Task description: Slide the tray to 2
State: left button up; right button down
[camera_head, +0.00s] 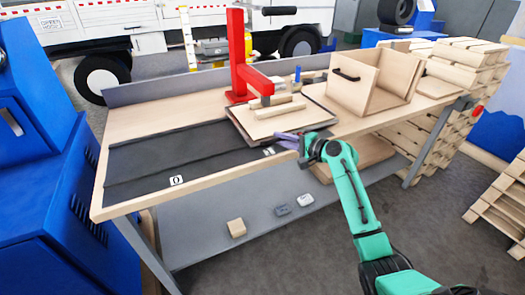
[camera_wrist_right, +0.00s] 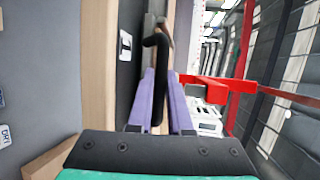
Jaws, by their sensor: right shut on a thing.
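The tray (camera_head: 318,122) is a shallow wooden board with a dark rim, lying on the workbench at the right end of a dark track (camera_head: 200,150). A wooden block lies on it. My right gripper (camera_head: 282,138), with purple fingers, is at the tray's front edge. In the right wrist view its fingers are shut on a black handle (camera_wrist_right: 159,50). A label reading 0 (camera_head: 176,181) is at the track's left front. Another white label (camera_head: 268,152) lies close to my right gripper; its digit is too small to read. My left gripper is not in view.
A red press (camera_head: 238,55) stands behind the tray. An open wooden box (camera_head: 372,78) with a black handle is to its right. The track left of the tray is clear. A small block (camera_head: 236,228) and a few small parts lie on the lower shelf.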

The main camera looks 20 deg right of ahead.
jog(key=shift+d+f, duration=0.15)
jog(key=shift+d, duration=0.05)
jog(key=c, duration=1.1)
grip_release()
jog(key=shift+o, duration=1.3)
jog(key=shift+d, duration=0.15)
